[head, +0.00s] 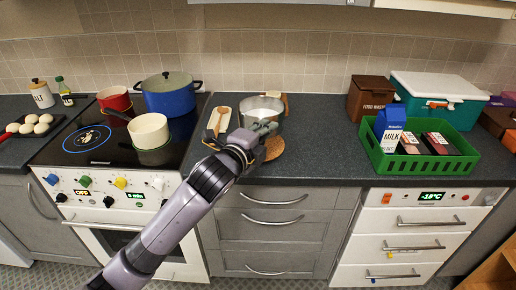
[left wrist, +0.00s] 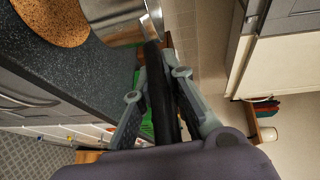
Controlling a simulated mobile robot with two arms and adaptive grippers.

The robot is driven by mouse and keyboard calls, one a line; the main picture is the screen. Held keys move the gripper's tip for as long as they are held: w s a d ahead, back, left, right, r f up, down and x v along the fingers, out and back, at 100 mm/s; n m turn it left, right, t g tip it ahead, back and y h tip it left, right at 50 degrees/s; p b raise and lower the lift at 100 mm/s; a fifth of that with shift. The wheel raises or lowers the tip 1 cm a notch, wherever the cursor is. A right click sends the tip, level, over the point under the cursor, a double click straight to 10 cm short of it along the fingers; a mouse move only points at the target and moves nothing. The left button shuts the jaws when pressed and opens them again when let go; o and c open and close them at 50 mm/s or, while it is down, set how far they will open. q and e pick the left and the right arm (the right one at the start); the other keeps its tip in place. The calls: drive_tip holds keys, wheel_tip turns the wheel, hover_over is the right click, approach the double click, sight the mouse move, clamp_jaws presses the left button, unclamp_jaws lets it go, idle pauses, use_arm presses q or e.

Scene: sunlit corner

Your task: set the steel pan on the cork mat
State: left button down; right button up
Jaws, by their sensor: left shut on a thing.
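The steel pan (head: 262,108) is at the middle of the counter, near the back, and looks upright. My left gripper (head: 260,131) is shut on its dark handle, which shows between the fingers in the left wrist view (left wrist: 161,95). The pan's shiny wall (left wrist: 115,22) is at the top of that view. The round cork mat (head: 275,149) lies on the counter in front of the pan, partly hidden by my gripper. In the left wrist view the mat (left wrist: 55,18) shows a bare surface beside the pan. I cannot tell the pan's height above the counter.
A wooden spoon rest (head: 218,122) lies left of the pan. The stove (head: 100,140) holds a red pot, a blue pot (head: 168,95) and a cream pot (head: 149,130). A green crate (head: 420,165) with milk stands right. Counter between mat and crate is clear.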

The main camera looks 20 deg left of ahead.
use_arm(q)
drive_tip(key=w+a+r, duration=0.1)
drive_tip(key=w+r, duration=0.1)
drive_tip(key=r, duration=0.1)
drive_tip(key=w+r+b, duration=0.1)
drive_tip(key=r, duration=0.1)
drive_tip(key=w+a+r+b, duration=0.1)
drive_tip(key=w+r, duration=0.1)
drive_tip(key=r, duration=0.1)
drive_tip(key=shift+w+a+r, duration=0.3)
drive_tip(key=shift+a, duration=0.05)
wheel_tip(320, 180, down, 20)
drive_tip(key=shift+r+p, duration=0.25)
drive_tip(key=shift+p, duration=0.05)
drive_tip(key=c, duration=2.1)
unclamp_jaws()
drive_tip(key=shift+f, duration=0.25)
drive_tip(key=o, duration=0.4)
use_arm(e)
drive_tip(key=shift+d+f, duration=0.7)
drive_tip(key=shift+f, duration=0.25)
use_arm(q)
drive_tip(key=shift+o, duration=0.2)
